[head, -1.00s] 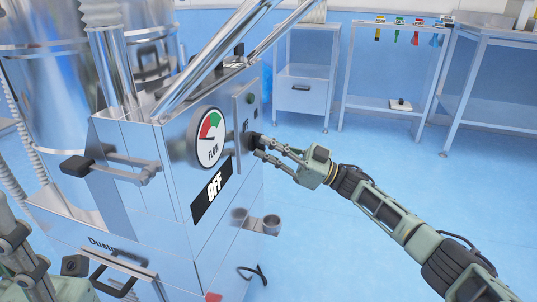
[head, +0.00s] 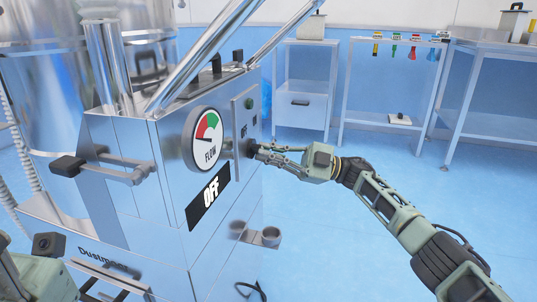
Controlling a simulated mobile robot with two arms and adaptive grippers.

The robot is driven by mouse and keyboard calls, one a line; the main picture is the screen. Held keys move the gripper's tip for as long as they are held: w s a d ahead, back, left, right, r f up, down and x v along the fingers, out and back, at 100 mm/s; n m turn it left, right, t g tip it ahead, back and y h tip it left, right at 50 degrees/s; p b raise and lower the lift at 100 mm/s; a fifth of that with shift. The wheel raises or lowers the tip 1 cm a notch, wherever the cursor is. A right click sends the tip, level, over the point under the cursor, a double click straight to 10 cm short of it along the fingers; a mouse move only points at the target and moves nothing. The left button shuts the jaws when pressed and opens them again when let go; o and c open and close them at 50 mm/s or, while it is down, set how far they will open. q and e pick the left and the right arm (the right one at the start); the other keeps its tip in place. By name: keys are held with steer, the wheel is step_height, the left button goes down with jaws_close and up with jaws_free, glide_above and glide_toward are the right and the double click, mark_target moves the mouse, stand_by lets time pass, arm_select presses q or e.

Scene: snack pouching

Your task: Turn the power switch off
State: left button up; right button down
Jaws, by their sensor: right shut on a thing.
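The power switch (head: 250,147) is a dark knob on the grey panel of the shiny metal machine, right of the round flow gauge (head: 208,139). A black display (head: 208,196) below the gauge reads OFF. My right gripper (head: 260,151) is at the switch, shut on it; its fingertips partly hide the knob.
A black-ended lever (head: 68,166) sticks out of the machine's front. Metal tables (head: 390,122) stand along the back wall.

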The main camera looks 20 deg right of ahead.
stand_by(0.3)
steer(key=c, duration=1.8)
jaws_free()
steer(key=shift+c, duration=0.2)
steer(key=shift+d, duration=0.1)
steer(key=v, duration=1.1)
steer(key=shift+d, duration=0.4)
steer(key=shift+s+f, duration=0.1)
